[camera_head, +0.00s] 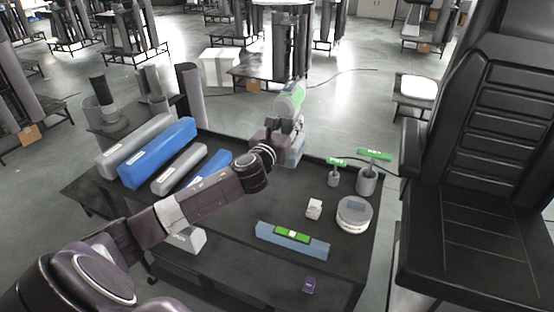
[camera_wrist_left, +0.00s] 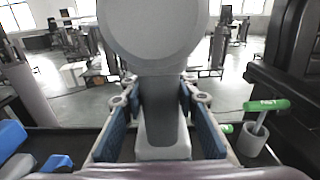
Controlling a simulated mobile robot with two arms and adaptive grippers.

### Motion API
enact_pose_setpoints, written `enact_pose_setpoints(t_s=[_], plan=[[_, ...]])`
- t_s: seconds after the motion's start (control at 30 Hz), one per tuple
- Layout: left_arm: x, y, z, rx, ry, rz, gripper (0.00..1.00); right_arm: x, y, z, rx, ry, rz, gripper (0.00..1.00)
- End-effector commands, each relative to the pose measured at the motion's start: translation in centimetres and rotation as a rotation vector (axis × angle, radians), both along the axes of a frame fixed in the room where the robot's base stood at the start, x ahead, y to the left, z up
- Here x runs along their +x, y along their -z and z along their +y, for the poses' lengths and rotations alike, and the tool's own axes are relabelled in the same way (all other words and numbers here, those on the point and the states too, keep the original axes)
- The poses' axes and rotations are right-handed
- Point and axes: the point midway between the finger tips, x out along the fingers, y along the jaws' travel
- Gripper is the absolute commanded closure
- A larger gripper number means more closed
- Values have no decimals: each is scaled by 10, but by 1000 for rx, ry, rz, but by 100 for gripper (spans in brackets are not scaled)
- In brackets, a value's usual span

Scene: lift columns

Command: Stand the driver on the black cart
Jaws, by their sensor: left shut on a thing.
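The driver (camera_head: 291,101) has a green and grey body. It is held upright above the far edge of the black cart (camera_head: 350,268), a low dark-topped surface. My left gripper (camera_head: 288,127) is shut on its handle. In the left wrist view the driver's round grey rear (camera_wrist_left: 155,32) is at the top, and its dark handle (camera_wrist_left: 163,110) runs down between the blue-padded fingers to a grey foot. The foot appears clear of the cart top, though its exact height is hard to tell. My right gripper is not in view.
Blue and grey long pieces (camera_head: 158,150) lie at the cart's left. Two green-handled tools stand in grey cups (camera_head: 366,181) at the right. A black chair (camera_head: 480,190) stands right.

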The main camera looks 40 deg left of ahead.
Motion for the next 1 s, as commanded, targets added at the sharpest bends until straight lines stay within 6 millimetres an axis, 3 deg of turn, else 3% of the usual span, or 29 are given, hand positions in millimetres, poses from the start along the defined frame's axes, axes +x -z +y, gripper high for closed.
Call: enact_pose_setpoints(t_s=[0.17,0.4,0.57,1.0], plan=[[0,42,0,-2,-1,-3,100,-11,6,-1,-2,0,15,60],[0,90,0,-1,-1,-6,100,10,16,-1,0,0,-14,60],[1,103,1,1,-1,-9,100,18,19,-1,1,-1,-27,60],[1,148,0,2,0,-8,100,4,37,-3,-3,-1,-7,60]])
